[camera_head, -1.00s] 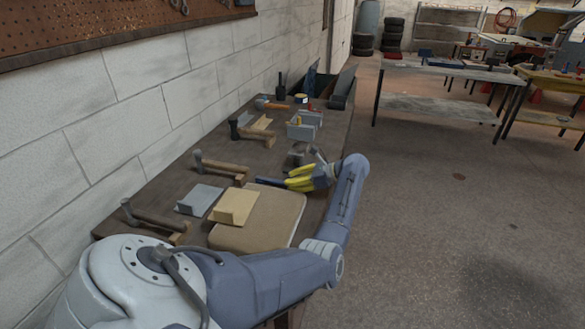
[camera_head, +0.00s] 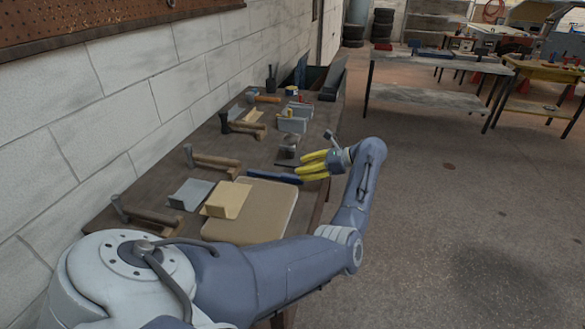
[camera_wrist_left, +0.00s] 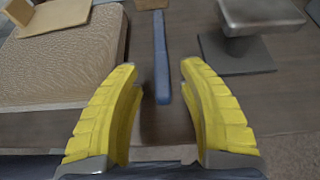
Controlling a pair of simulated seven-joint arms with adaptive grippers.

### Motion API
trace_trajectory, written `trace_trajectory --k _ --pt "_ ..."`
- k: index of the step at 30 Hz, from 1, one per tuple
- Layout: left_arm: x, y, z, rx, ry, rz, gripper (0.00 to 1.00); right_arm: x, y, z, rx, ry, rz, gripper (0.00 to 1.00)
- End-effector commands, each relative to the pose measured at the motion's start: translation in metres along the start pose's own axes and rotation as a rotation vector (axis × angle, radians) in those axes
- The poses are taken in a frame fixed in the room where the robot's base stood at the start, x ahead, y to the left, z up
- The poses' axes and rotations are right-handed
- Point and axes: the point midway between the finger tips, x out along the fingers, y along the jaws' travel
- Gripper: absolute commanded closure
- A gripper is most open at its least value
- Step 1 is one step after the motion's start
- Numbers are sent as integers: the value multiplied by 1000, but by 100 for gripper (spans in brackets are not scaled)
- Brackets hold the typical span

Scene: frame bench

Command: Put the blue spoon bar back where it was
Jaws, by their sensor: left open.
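The blue spoon bar (camera_head: 272,177) lies flat on the bench, along the far edge of the tan pad. In the left wrist view, the bar (camera_wrist_left: 161,65) runs away from me between the fingers, with its near end close to them. My left gripper (camera_head: 300,164) has yellow fingers spread open and empty, near the bar's right end at the bench's right edge. In the left wrist view, bare space shows on both sides of the bar between the fingers (camera_wrist_left: 158,72). My right gripper is not in view.
The tan pad (camera_head: 262,213) carries a tan angled block (camera_head: 227,199). A grey angled block (camera_head: 190,194) lies beside it. A small anvil-like stand (camera_head: 287,153) is just beyond the bar. Hammers (camera_head: 213,162) line the wall side. The floor at right is open.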

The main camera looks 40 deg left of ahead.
Motion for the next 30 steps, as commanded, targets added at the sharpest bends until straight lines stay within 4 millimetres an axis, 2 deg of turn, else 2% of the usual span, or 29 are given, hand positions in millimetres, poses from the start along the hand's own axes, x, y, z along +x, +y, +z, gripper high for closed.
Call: trace_trajectory --k 3,10,30 --pt "-18 0 0 1 1 -1 60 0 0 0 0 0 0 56" --pt "-36 0 0 0 0 1 60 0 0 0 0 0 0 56" --pt "-38 0 -3 36 -42 -14 60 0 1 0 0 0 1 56"
